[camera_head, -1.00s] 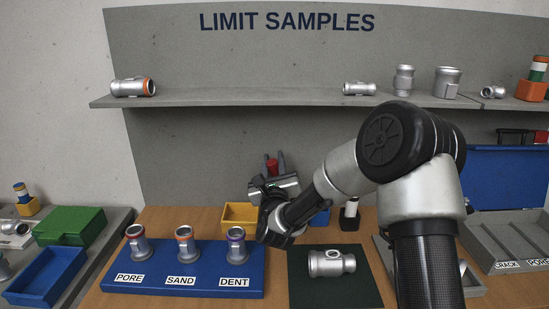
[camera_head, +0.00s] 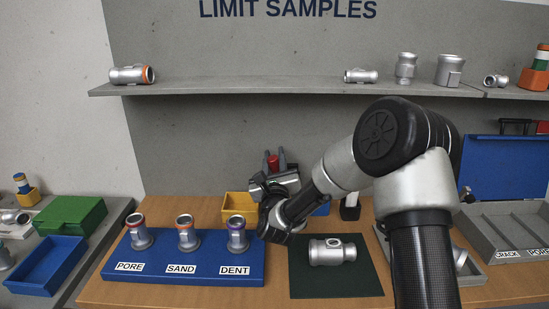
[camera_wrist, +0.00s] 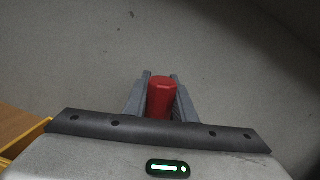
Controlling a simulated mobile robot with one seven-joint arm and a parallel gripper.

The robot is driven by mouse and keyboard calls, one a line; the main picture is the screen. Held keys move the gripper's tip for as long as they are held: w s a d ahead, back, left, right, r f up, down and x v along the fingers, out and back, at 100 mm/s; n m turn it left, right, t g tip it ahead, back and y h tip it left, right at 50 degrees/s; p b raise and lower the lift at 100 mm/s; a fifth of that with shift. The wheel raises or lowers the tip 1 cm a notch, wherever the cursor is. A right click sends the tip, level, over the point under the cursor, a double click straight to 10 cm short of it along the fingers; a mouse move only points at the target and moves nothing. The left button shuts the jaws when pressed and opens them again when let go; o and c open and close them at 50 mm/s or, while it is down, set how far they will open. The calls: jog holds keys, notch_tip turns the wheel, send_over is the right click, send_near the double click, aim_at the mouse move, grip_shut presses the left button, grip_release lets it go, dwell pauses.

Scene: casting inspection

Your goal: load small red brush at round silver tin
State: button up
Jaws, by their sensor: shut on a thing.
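My gripper (camera_head: 274,162) is shut on a small red thing, the red brush (camera_head: 273,163), with only its red end showing between the fingers. The wrist view also shows the red brush (camera_wrist: 161,97) between the two grey fingers, with the grey panel behind. Its bristles are hidden. My gripper is raised above the back of the wooden table, beside the yellow bin. I cannot make out a round silver tin for certain in either view.
A blue stand (camera_head: 190,264) holds castings marked PORE, SAND and DENT. A casting (camera_head: 332,252) lies on a dark green mat (camera_head: 335,284). A yellow bin (camera_head: 236,206) stands behind. A grey shelf (camera_head: 250,86) with castings runs above. A grey divided tray (camera_head: 500,245) is at right.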

jog(key=shift+s+f+b, duration=0.1)
jog(key=shift+f+b, duration=0.65)
jog(key=shift+b, duration=0.3)
dwell(2.5)
jog(key=shift+r, duration=0.1)
notch_tip(320, 180, up, 7)
jog(key=p, duration=0.2)
jog(key=shift+r, duration=0.15)
dwell(0.4)
dwell(0.5)
